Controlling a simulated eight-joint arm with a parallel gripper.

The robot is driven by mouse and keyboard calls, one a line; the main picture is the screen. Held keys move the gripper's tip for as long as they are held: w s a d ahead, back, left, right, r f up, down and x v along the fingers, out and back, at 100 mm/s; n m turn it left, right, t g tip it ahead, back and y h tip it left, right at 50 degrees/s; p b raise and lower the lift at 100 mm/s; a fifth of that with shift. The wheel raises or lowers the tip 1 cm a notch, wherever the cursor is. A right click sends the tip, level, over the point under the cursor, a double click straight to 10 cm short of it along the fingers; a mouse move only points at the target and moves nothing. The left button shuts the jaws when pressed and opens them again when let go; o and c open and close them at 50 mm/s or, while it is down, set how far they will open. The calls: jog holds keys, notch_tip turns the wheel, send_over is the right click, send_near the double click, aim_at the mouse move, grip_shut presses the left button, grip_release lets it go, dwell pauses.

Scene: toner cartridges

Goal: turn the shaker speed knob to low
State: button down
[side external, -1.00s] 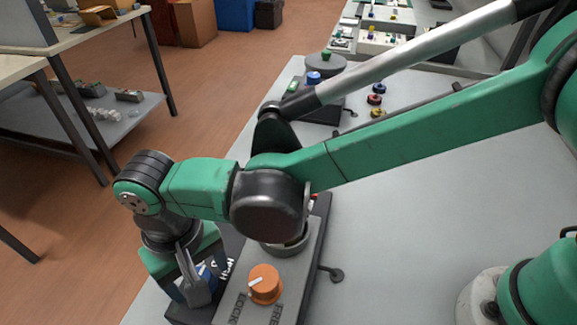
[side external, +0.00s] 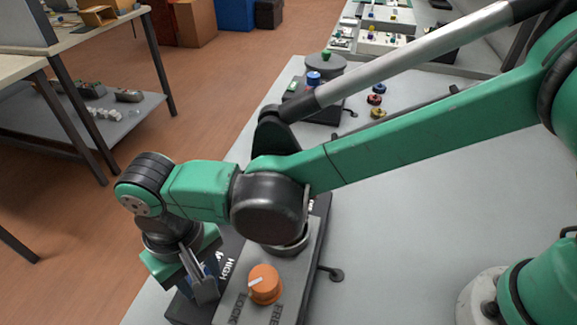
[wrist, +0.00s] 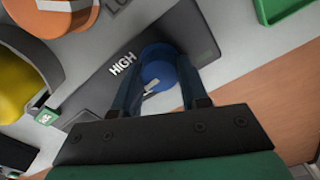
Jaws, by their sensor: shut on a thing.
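The blue speed knob (wrist: 158,66) sits on the dark panel (wrist: 105,92) of the shaker, with a white pointer mark on its lower part in the wrist view. The word HIGH (wrist: 123,63) is printed left of it there; a fainter marking right of the knob is too dark to read. My gripper (wrist: 158,88) is shut on the blue knob, one finger on each side. In the side view my gripper (side external: 201,280) points down at the shaker's left end, and its fingers hide most of the knob.
An orange knob (side external: 265,285) with a white pointer stands on the grey housing just right of my gripper. A yellow part (wrist: 20,82) shows at the left of the wrist view. The table (side external: 420,200) is clear to the right; its left edge is close.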

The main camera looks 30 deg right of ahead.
jog(key=n, duration=0.4)
jog(key=shift+n, duration=1.9)
jog(key=shift+c, duration=2.3)
grip_release()
jog(key=shift+r, duration=0.15)
jog(key=shift+r, duration=2.75)
